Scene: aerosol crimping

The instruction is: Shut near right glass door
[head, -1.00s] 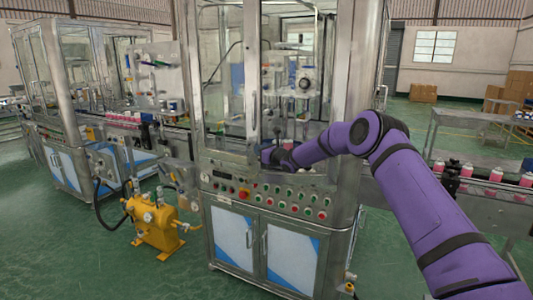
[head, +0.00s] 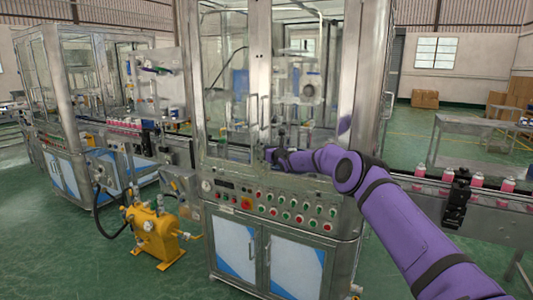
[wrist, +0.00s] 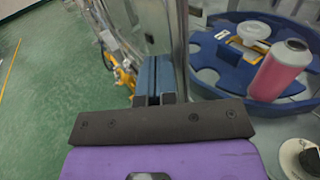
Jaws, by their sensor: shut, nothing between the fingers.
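The near right glass door (head: 264,60) is the right half of the front of the near steel machine. In the head view its steel edge stands close beside the left door's edge, nearly in line with the front; I cannot tell whether it is fully shut. A purple reflection shows on its glass. My gripper (head: 272,155) is shut and empty, low by the door's free edge, partly hidden by my arm. In the wrist view my gripper (wrist: 155,82) points along a vertical steel bar just right of its fingertips; contact is unclear.
The near left glass door (head: 225,90) is beside it. A button panel (head: 280,210) lies below the doors. In the wrist view, a blue carousel (wrist: 215,80) and a pink can (wrist: 281,68) are on the right. A yellow pump (head: 153,235) stands on the floor at left.

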